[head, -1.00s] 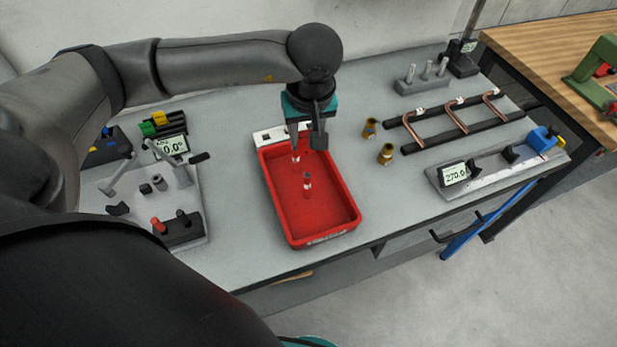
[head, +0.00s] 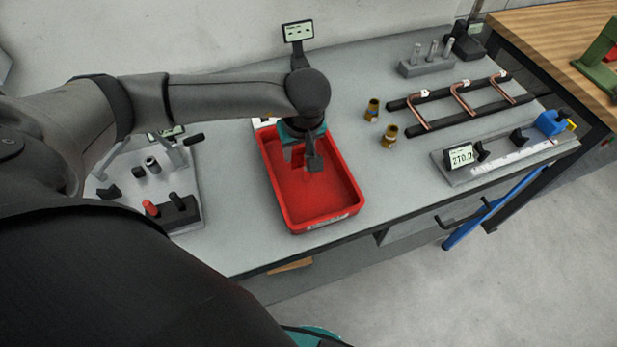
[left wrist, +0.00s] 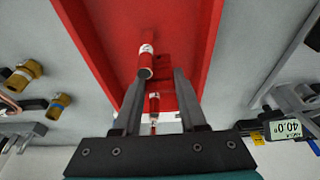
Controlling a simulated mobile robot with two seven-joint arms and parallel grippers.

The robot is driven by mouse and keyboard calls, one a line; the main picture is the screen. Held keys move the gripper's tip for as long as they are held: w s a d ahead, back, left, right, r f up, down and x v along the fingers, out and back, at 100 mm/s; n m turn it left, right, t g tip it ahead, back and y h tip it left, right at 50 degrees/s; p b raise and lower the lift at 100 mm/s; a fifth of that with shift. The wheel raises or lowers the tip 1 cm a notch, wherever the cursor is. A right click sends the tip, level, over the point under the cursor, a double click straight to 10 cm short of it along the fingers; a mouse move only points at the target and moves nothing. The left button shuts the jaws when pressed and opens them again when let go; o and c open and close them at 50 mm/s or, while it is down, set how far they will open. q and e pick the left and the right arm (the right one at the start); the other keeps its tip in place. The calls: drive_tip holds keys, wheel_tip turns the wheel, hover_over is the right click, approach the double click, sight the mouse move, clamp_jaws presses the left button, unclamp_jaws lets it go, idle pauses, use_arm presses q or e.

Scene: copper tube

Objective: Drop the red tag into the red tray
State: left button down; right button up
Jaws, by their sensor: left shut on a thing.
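The red tray (head: 348,205) stands on the bench, open at the top; it fills the upper middle of the left wrist view (left wrist: 105,35). My left gripper (head: 306,165) points down inside the tray's far part. In the left wrist view its fingers (left wrist: 158,76) are shut on a red piece, the red tag (left wrist: 168,88), which is hard to separate from the red floor behind it. Two small cylindrical pieces with white bands, one nearer the tips (left wrist: 146,60) and one lower (left wrist: 154,104), show around the fingers. My right gripper is out of view.
Two brass fittings (head: 373,110) stand right of the tray. Beyond them is a rack (head: 462,100) with bent copper tubes, and a measuring rail (head: 510,152) with a display. A grey fixture plate (head: 160,190) lies to the left. Bench in front of the tray is clear.

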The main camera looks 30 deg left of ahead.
use_arm(q)
drive_tip(key=shift+f, duration=0.3)
drive_tip(key=shift+c, duration=1.9)
unclamp_jaws()
drive_tip(key=shift+r, duration=0.1)
drive_tip(key=v, duration=1.5)
drive_tip(key=shift+d, duration=0.2)
drive_tip(key=shift+s, duration=0.1)
